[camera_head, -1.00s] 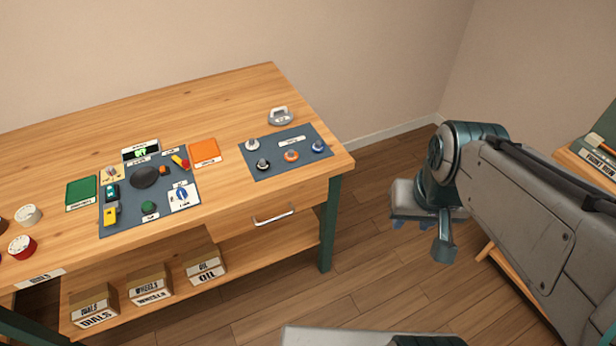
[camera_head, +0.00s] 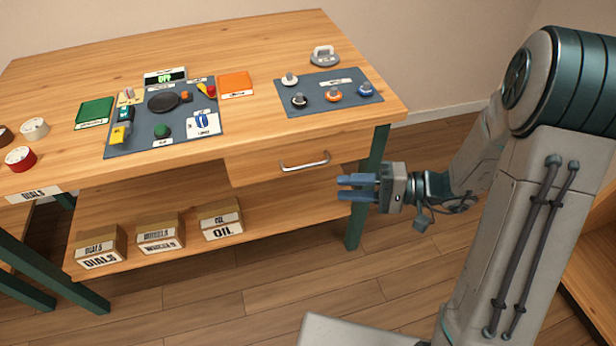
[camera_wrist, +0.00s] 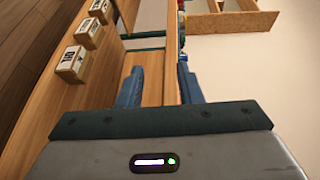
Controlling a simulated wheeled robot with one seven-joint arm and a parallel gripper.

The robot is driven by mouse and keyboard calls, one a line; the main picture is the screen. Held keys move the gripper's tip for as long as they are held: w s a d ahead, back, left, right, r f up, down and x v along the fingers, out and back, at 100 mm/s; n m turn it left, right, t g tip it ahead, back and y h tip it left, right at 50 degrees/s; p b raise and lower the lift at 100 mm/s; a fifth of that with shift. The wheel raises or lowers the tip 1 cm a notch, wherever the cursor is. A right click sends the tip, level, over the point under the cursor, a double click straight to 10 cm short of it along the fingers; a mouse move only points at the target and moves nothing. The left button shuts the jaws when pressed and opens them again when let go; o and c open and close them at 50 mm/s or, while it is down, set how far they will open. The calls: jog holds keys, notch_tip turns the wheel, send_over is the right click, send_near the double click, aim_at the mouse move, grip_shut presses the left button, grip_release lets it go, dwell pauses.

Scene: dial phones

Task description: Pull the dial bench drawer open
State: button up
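The dial bench drawer (camera_head: 255,165) is set under the bench top at the right end, with its wooden front flush and closed. Its silver bar handle (camera_head: 305,162) runs across the front. My gripper (camera_head: 345,187) is to the right of the handle and a little below it, pointing left, apart from the handle. Its two blue fingers are spread with nothing between them. In the wrist view the open fingers of my gripper (camera_wrist: 160,85) point along the bench front; I cannot make out the handle there.
The bench top (camera_head: 240,45) holds a blue-grey mat with knobs and a second mat with dials. Boxes (camera_head: 220,220) stand on the lower shelf (camera_head: 185,258). A green bench leg (camera_head: 362,215) is close behind my gripper. The floor in front is clear.

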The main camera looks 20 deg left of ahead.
aim_at(307, 165)
jog(key=w+d+f+m+t+y+b, duration=0.15)
jog(key=w+f+t+b, duration=0.25)
jog(key=w+f+t, duration=0.45)
jog(key=shift+m+g+y, duration=0.45)
jog(key=shift+m+g, duration=0.1)
jog(key=shift+g, duration=0.3)
jog(key=x, duration=0.4)
jog(key=f+x, duration=0.1)
jog(key=x, duration=0.4)
jog(key=s+x, duration=0.1)
jog(key=x, duration=0.3)
jog(key=shift+w+a+f, duration=0.15)
jog(key=shift+a+f, duration=0.2)
jog(key=shift+a, duration=0.25)
grip_shut()
